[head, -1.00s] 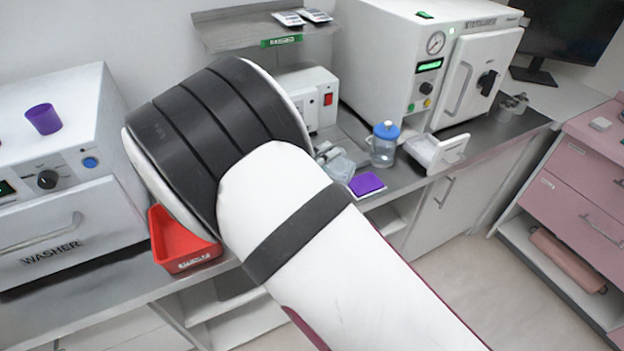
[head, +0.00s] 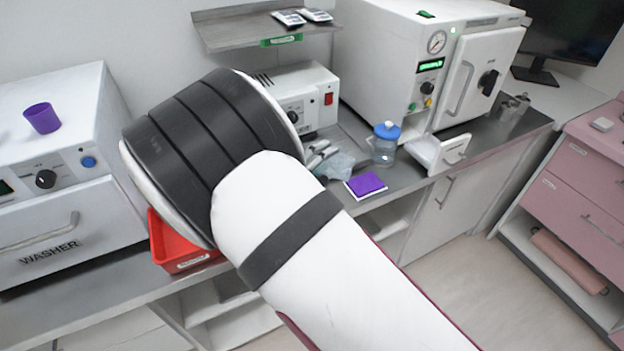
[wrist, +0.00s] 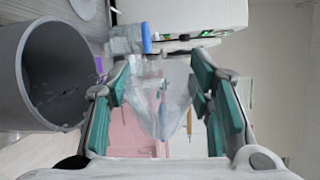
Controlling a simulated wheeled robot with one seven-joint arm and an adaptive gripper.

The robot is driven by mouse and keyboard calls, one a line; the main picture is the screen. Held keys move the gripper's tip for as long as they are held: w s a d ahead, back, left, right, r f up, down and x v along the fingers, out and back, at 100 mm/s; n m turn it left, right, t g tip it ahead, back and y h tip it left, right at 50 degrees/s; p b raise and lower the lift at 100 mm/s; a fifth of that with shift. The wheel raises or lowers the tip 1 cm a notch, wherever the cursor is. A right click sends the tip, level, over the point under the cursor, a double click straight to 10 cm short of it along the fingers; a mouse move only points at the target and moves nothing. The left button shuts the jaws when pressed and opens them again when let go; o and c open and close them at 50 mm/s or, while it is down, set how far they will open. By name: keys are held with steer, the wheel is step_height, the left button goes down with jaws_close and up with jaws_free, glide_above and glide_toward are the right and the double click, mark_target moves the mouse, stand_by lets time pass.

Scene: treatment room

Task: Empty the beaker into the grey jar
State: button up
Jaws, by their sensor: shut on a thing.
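My gripper (wrist: 165,108) shows in the wrist view, where its teal-padded fingers are shut on a clear, see-through beaker (wrist: 162,110). The beaker's tilt and contents are hard to make out. The grey jar (wrist: 20,75) is large and close at the left of this sideways wrist view. Its dark open mouth faces the beaker's side, and small pale specks show inside it. The beaker and jar appear apart. In the head view my arm hides the gripper, the beaker and the jar.
A white washer (head: 60,210) with a purple cup (head: 42,118) on top stands left. A red bin (head: 180,245) sits beside it. A blue-lidded container (head: 385,145), a purple pad (head: 366,184) and a steriliser (head: 430,70) with an open drawer in front occupy the counter.

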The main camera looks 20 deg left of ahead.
steer(key=shift+a+n+t, duration=0.2)
steer(key=shift+n+t, duration=0.1)
steer(key=shift+n, duration=0.5)
steer(key=shift+a+n, duration=0.2)
steer(key=shift+n, duration=0.4)
steer(key=m, duration=0.1)
steer(key=d+m, duration=0.1)
steer(key=shift+r+m, duration=0.2)
steer(key=shift+m, duration=0.1)
steer(key=shift+d+f+m+g+y+p, duration=0.15)
steer(key=shift+d+m+g+y+p, duration=0.2)
steer(key=shift+d+m+g, duration=0.5)
steer(key=shift+f+m, duration=0.15)
steer(key=shift+m, duration=0.1)
